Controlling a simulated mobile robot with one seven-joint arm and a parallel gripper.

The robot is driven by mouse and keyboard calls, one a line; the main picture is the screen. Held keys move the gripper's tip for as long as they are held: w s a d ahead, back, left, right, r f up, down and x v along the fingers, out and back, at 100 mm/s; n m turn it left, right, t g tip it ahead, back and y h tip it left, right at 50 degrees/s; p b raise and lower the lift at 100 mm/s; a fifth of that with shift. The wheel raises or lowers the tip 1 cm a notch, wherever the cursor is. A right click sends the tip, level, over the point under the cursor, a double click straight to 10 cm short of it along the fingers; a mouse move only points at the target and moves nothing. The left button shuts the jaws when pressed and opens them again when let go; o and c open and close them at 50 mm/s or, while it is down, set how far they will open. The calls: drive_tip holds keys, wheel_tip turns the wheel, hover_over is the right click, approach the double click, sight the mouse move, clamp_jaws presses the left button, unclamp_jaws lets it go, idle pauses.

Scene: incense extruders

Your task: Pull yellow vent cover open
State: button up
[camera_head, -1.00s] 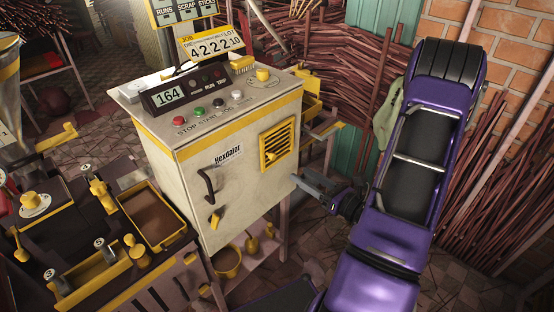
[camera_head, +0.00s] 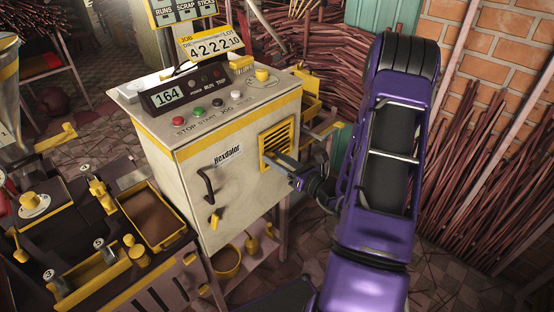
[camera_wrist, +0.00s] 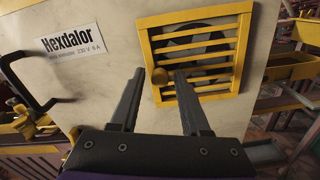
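The yellow slatted vent cover (camera_head: 276,140) sits closed on the side of the cream Hexdalor cabinet (camera_head: 240,178). In the wrist view the cover (camera_wrist: 199,42) has a small round yellow knob (camera_wrist: 160,76) at its lower left, and a dark fan shows behind the slats. My gripper (camera_head: 268,158) is at the cover's lower part in the head view. In the wrist view my gripper (camera_wrist: 158,72) is open, with its two fingers on either side of the knob's line. I cannot tell whether a finger touches the cover or knob.
A dark door handle (camera_head: 208,186) and a yellow latch (camera_head: 214,220) are on the cabinet left of the vent. Yellow trays (camera_wrist: 285,72) stand to the right of the cabinet. A bucket (camera_head: 227,262) sits below it.

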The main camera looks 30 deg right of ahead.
clamp_jaws()
idle(1.2)
